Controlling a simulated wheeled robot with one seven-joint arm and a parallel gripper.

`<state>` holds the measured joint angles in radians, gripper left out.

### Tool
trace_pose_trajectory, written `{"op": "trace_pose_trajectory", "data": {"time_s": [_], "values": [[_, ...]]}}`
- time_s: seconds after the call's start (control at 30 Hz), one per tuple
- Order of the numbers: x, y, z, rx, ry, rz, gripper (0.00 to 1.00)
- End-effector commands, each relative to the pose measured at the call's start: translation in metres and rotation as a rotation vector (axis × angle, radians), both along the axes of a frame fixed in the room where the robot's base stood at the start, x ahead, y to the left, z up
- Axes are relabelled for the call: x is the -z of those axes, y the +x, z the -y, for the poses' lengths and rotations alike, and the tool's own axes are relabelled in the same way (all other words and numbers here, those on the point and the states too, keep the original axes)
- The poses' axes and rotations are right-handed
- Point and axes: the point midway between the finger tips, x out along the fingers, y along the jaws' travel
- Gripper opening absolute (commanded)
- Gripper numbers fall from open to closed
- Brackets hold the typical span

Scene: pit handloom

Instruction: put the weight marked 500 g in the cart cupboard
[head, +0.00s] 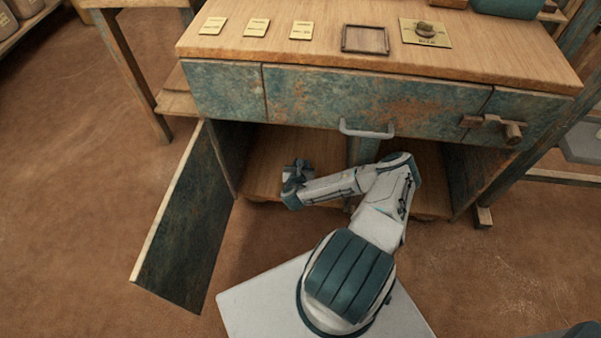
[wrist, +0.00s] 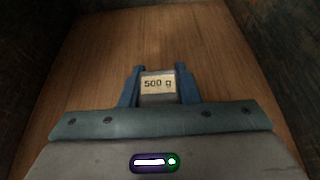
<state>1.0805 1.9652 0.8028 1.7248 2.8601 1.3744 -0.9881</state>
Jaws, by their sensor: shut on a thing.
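The weight marked 500 g (wrist: 158,86) shows between my gripper's fingers in the wrist view, its label facing the camera. My gripper (wrist: 158,88) is shut on it. In the head view my gripper (head: 296,170) is inside the open cart cupboard (head: 262,185), towards its left side and low over the wooden floor. The weight itself is too small to make out there. Whether its underside touches the floor I cannot tell. The cupboard door (head: 185,225) hangs wide open at the left.
The cart top (head: 365,55) carries several small cards (head: 257,27), an empty square frame (head: 365,39) and a plate with a round object (head: 426,31). A drawer handle (head: 366,130) juts out above the opening. Dark walls flank the cupboard; its floor around the gripper looks clear.

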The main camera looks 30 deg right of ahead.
Motion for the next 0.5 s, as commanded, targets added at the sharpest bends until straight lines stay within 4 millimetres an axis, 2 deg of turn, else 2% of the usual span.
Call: {"op": "trace_pose_trajectory", "data": {"time_s": [0.3,0.5], "values": [[0.045,0.0,0.0,0.0,-0.001,0.002,0.0],[0.045,0.0,0.0,0.0,0.0,0.002,0.0]]}}
